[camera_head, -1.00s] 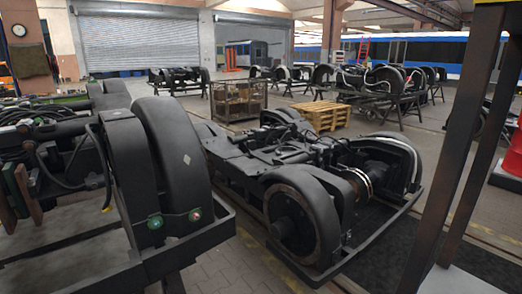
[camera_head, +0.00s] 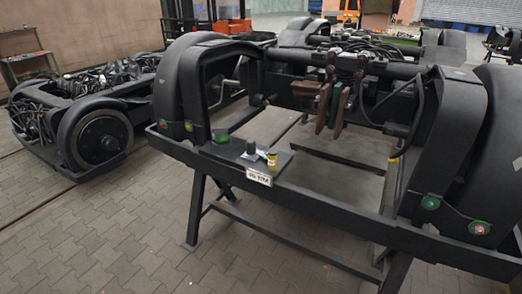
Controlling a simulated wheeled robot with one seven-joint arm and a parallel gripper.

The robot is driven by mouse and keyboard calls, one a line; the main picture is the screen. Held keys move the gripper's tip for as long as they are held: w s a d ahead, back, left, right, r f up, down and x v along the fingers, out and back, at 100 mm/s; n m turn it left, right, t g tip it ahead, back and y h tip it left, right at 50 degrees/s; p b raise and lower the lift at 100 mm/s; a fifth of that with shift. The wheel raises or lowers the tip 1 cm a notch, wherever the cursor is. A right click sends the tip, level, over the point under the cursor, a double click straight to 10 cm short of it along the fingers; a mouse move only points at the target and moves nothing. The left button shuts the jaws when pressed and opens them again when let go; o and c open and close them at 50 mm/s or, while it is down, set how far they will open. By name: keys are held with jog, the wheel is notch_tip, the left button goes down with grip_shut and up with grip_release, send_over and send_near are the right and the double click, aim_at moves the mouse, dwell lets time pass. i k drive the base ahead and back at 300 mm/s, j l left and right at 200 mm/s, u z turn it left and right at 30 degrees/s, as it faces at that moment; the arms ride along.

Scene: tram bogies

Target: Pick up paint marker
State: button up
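On a small dark shelf (camera_head: 228,155) at the front of the near bogie stand several small objects. One is a small upright yellow cylinder with a dark top (camera_head: 271,160), at the shelf's right end. A small dark cylinder (camera_head: 250,147) stands just left of it, and a green object (camera_head: 220,136) lies further left. I cannot tell for sure which of these is the paint marker; they are too small to make out. My gripper is not in view.
The near bogie (camera_head: 340,215) rests on a black trestle frame (camera_head: 240,215). A white label plate (camera_head: 259,177) hangs at the frame's front edge. Another bogie (camera_head: 100,130) stands at the left. Paved floor (camera_head: 90,240) is clear in front and to the left.

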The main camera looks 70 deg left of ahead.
aim_at(272, 153)
jog(key=k+u, duration=0.15)
jog(key=u, duration=1.6)
